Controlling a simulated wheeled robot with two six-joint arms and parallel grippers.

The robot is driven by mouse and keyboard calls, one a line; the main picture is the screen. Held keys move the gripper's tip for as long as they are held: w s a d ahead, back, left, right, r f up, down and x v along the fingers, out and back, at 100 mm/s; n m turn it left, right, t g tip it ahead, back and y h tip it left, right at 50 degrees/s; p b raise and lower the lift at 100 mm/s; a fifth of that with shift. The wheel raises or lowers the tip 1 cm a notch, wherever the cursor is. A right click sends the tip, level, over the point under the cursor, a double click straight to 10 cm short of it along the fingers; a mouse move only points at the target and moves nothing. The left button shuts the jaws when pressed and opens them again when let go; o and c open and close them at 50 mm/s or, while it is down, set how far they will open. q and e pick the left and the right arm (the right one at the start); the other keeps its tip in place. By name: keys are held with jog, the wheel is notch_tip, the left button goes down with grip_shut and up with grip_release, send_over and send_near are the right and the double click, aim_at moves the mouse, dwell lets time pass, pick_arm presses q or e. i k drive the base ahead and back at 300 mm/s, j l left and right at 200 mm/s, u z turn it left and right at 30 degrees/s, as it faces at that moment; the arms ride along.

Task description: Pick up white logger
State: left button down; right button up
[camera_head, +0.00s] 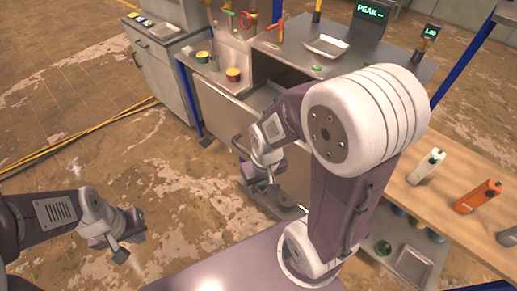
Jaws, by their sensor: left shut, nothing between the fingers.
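The white logger (426,168) stands on the wooden bench top at the right, with a small dark knob on top. My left gripper (121,256) is low over the floor at the lower left, shut and empty, far from the logger. My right gripper (268,182) hangs in front of the grey cabinet near the middle, left of the logger and apart from it. Its fingers are small and partly hidden, so I cannot tell whether they are open. My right arm's large white joint stands between that gripper and the logger in the picture.
An orange device (477,197) and a grey one (508,237) stand beside the logger on the wooden bench (452,207). A metal tray (412,265) lies on the shelf below. A partly open drawer (265,97) shows in the grey cabinet. The floor at left is mostly clear.

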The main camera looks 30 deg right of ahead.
aim_at(422, 169)
jog(key=z, duration=2.7)
jog(key=i+l+u, duration=0.15)
jog(key=l+u, duration=0.25)
jog(key=i+l+u, duration=0.1)
jog(key=l+u, duration=0.6)
jog(key=u, duration=0.15)
jog(key=l+u, duration=0.8)
jog(key=k+l, duration=0.05)
